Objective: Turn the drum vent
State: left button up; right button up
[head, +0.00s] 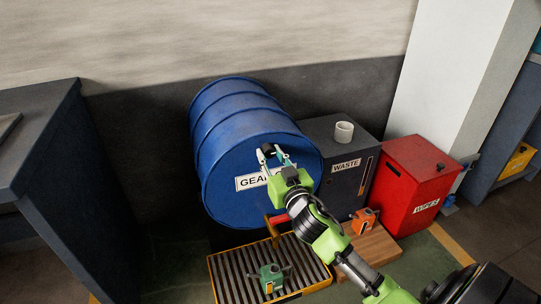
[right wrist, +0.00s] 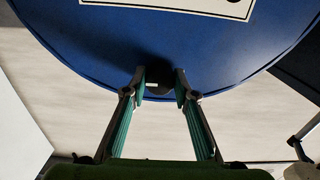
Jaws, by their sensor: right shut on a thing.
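The blue drum (head: 228,165) lies on its side with its labelled round end facing me. The drum vent (head: 267,148) is a small black cap near the top of that end. My right gripper (head: 272,154) reaches up to it from the lower right. In the right wrist view, its two fingertips (right wrist: 161,82) press on opposite sides of the dark vent (right wrist: 157,88), so it is shut on it. The fingers hide part of the vent, and I cannot tell its turn angle. My left gripper is not in view.
A tap with a red part (head: 277,219) sits low on the drum. Below is a yellow-edged grated tray (head: 232,282) holding a green can (head: 270,277). At right stand a dark waste cabinet (head: 345,180) with a white cup (head: 344,132) and a red wipes bin (head: 410,185).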

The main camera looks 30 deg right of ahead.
jog(key=shift+r+n+p, duration=0.1)
jog(key=shift+n+p, duration=0.7)
jog(key=shift+n, duration=0.2)
jog(key=n+p, duration=0.2)
jog(key=n, duration=0.2)
jog(key=shift+n+p, duration=0.3)
jog(key=n+p, duration=0.3)
jog(key=n, duration=0.5)
jog(key=shift+d, duration=0.1)
pick_arm(q)
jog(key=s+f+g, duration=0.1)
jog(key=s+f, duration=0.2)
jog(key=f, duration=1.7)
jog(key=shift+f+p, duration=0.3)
jog(key=shift+p, duration=0.05)
pick_arm(e)
jog(key=shift+n, duration=1.6)
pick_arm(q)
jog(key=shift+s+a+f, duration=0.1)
pick_arm(e)
jog(key=o, duration=1.1)
